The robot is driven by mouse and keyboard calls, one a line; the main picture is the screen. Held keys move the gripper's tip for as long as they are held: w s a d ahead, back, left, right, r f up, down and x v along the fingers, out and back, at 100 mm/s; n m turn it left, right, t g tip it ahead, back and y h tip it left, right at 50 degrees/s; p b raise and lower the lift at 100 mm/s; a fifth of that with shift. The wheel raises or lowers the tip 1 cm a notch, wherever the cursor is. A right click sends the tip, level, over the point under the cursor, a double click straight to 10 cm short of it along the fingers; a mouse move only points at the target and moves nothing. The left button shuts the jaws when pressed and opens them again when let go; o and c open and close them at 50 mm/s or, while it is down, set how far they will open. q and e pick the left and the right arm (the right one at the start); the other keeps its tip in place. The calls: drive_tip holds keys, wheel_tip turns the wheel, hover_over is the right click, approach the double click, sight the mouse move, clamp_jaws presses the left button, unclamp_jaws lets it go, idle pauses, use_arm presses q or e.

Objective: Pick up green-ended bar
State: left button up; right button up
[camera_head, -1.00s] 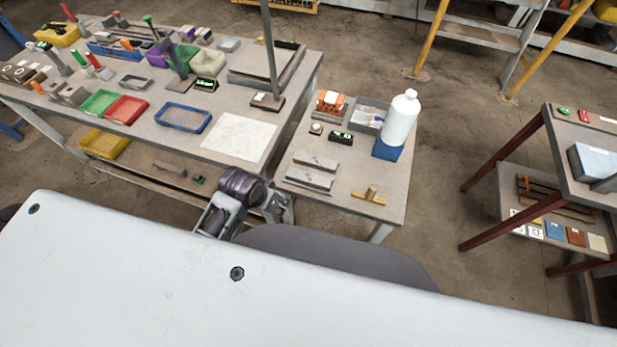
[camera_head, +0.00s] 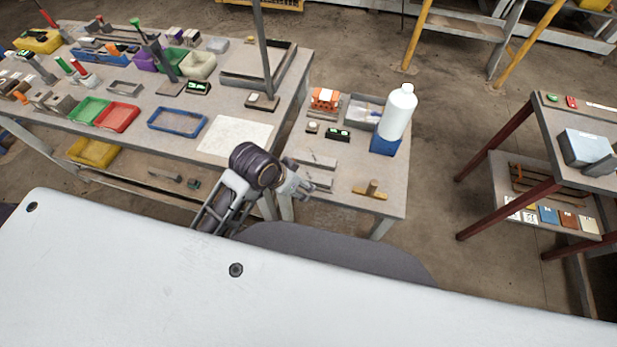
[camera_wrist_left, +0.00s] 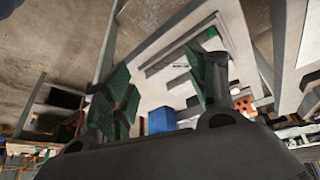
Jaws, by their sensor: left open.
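A bar with a green end (camera_head: 137,25) stands upright far back on the left workbench in the head view; its lower part is hard to make out. Another grey bar with a green tip (camera_head: 26,55) stands farther left; I cannot tell which is the task's bar. My left gripper (camera_head: 306,184) is beside the front left of the small right table, far from both. The wrist view shows its two green-padded fingers (camera_wrist_left: 160,80) apart, with nothing between them. Grey flat bars (camera_head: 315,162) lie on the table close to it. My right gripper is out of view.
An upright post (camera_head: 262,50) rises from the left bench. Green (camera_head: 87,110) and red (camera_head: 118,117) trays sit left.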

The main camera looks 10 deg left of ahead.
use_arm(q)
drive_tip(key=w+d+r+m+h, duration=0.25)
drive_tip(key=d+r+m, duration=0.3)
drive_tip(key=d, duration=0.55)
drive_tip(key=r+m+g+y, duration=0.1)
drive_tip(key=m+g+y, duration=0.3)
drive_tip(key=m+y, duration=0.25)
hover_over(308, 177)
drive_tip(key=shift+h, duration=0.5)
drive_tip(key=shift+r+m, duration=0.15)
drive_tip(key=shift+m, duration=0.25)
wheel_tip(308, 177, down, 8)
drive_tip(key=shift+f, duration=0.35)
idle(0.5)
